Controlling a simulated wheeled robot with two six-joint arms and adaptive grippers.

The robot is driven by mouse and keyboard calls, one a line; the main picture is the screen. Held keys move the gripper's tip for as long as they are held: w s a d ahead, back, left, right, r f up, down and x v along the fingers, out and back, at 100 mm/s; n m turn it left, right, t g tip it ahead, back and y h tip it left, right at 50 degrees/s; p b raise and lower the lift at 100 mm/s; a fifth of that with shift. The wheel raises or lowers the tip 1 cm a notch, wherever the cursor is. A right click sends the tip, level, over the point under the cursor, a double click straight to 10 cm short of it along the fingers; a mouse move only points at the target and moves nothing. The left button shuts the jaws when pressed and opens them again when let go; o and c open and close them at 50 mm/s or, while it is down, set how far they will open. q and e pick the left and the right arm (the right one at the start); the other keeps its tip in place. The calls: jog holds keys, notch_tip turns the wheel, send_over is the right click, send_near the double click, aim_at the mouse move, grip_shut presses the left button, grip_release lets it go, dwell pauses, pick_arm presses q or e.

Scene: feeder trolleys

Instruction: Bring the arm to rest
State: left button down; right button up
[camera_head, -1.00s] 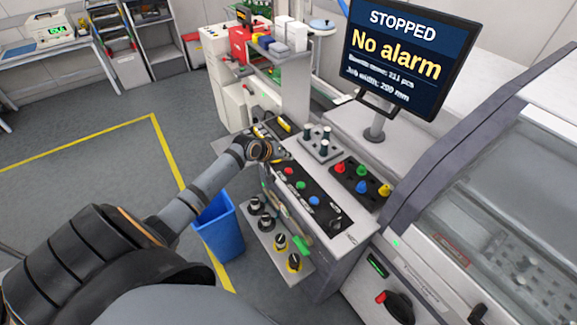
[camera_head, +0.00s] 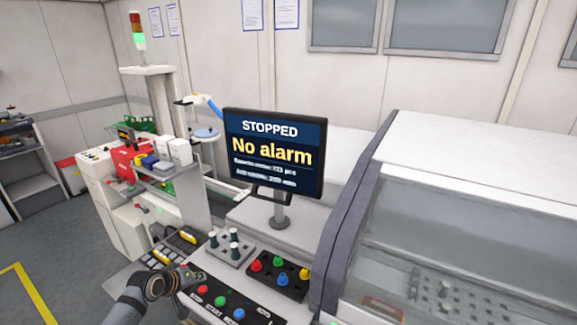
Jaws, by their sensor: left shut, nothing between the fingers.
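My left arm comes in at the bottom left of the head view. Its gripper (camera_head: 188,277) is shut and empty, above the left end of the black button panel (camera_head: 222,302), close to the keypad. I cannot tell whether it touches anything. The panel carries red, green and blue buttons. My right gripper is not in view.
A monitor (camera_head: 275,153) reading "STOPPED, No alarm" stands behind the panel. A grey block with dark-topped pegs (camera_head: 230,248) and a black tray of coloured knobs (camera_head: 276,276) sit nearby. A large machine with a clear cover (camera_head: 470,240) fills the right. Open floor (camera_head: 60,245) lies left.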

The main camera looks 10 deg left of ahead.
aim_at(216, 324)
pick_arm(q)
jog(key=s+d+f+m+g, duration=0.2)
jog(key=s+d+f+m, duration=0.15)
jog(key=s+d, duration=0.7)
jog(key=s+d+r+m+g+y, duration=0.1)
jog(key=s+r+m+g+y, duration=0.25)
jog(key=s, duration=1.25)
notch_tip(216, 324, down, 29)
jog(key=s+a+b, duration=0.2)
jog(key=b, duration=0.3)
jog(key=s+a+f+g+b, duration=0.1)
jog(key=s+f+g+b, duration=0.1)
jog(key=s+f, duration=1.7)
notch_tip(216, 324, down, 2)
jog(key=shift+a+f+h+b, duration=0.25)
jog(key=shift+h+b, duration=0.2)
jog(key=shift+b, duration=0.45)
jog(key=shift+s, duration=0.1)
